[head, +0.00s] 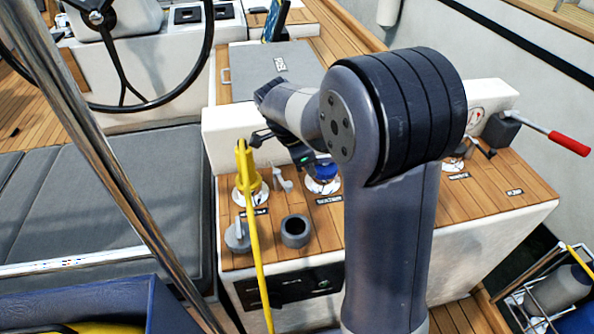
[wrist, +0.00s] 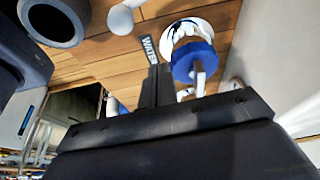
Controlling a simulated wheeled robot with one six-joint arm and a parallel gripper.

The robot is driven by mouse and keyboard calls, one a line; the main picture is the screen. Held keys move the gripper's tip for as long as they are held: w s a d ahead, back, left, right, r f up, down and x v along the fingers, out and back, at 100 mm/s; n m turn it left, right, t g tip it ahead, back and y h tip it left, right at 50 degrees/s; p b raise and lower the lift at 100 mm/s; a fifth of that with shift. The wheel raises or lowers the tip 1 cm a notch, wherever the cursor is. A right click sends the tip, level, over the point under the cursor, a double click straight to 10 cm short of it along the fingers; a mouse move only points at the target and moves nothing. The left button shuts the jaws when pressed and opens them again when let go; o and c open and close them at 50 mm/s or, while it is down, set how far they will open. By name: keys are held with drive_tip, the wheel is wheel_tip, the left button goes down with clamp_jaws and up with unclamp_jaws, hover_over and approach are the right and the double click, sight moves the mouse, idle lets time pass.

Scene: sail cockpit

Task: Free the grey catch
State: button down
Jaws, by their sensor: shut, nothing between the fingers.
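A small light-grey lever (head: 283,179), perhaps the grey catch, stands on the wooden console top between a yellow handle (head: 247,172) and a blue knob (head: 323,171). A pale rounded knob in the wrist view (wrist: 122,18) may be part of it; I cannot tell. My gripper (wrist: 157,72) is shut and empty. In the wrist view its fingertips are beside the WATER label (wrist: 149,49), left of the blue knob (wrist: 190,62). In the head view my arm partly hides the console, and the fingertips are hard to make out.
A grey round fitting (head: 237,236) and a dark grey cup (head: 295,230) sit at the console's front left. A yellow line runs down the front. A red-handled lever (head: 568,143) is at right. A steering wheel (head: 120,60) and a steel pole (head: 105,160) stand at left.

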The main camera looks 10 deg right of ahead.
drive_tip(key=v, duration=0.9)
drive_tip(key=shift+a+r+p, duration=0.3)
drive_tip(key=shift+p, duration=0.15)
wheel_tip(320, 180, down, 10)
drive_tip(key=b, duration=0.1)
drive_tip(key=shift+a+r, duration=0.15)
drive_tip(key=shift+a, duration=0.15)
drive_tip(key=shift+d, duration=0.1)
